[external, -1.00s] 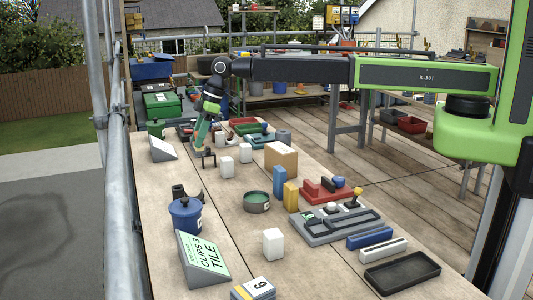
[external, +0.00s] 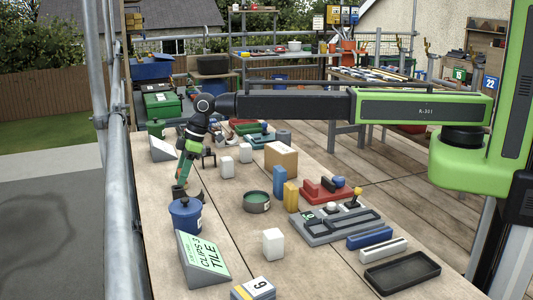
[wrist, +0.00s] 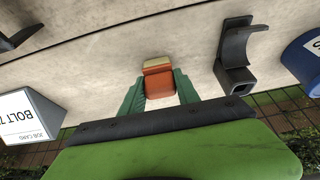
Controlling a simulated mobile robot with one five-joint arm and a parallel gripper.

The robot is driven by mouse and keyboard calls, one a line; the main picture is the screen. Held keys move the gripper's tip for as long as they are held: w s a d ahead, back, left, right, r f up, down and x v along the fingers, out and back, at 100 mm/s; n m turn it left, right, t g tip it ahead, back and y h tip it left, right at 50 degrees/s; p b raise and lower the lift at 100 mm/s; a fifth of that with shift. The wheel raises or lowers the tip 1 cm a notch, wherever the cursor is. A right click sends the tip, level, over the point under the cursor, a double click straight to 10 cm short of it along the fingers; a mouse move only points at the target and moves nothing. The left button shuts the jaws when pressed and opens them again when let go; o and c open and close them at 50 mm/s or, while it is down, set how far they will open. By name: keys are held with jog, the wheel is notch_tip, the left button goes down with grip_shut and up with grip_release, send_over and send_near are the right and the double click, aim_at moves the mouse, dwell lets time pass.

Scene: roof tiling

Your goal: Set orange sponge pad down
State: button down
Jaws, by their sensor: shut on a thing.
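My gripper (wrist: 158,92) is shut on the orange sponge pad (wrist: 159,84), which sits between the green fingers in the wrist view. In the external view my gripper (external: 183,183) points down over the left side of the workbench, just behind the blue lidded pot (external: 185,218). The pad is small and partly hidden by the fingers there. It is low over the bench top; I cannot tell whether it touches it.
A black bracket (wrist: 236,55) stands close to the right of the gripper in the wrist view, with the blue pot (wrist: 307,55) beyond. A labelled wedge (wrist: 27,116) is at left. Pale bare bench lies around the pad.

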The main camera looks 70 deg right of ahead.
jog(key=shift+f, duration=0.15)
jog(key=c, duration=0.9)
grip_release()
jog(key=shift+r, duration=0.2)
jog(key=shift+r, duration=0.25)
jog(key=p+v, duration=1.1)
jog(key=shift+s+d+r, duration=0.1)
jog(key=shift+d+r, duration=0.05)
jog(key=shift+r, duration=0.1)
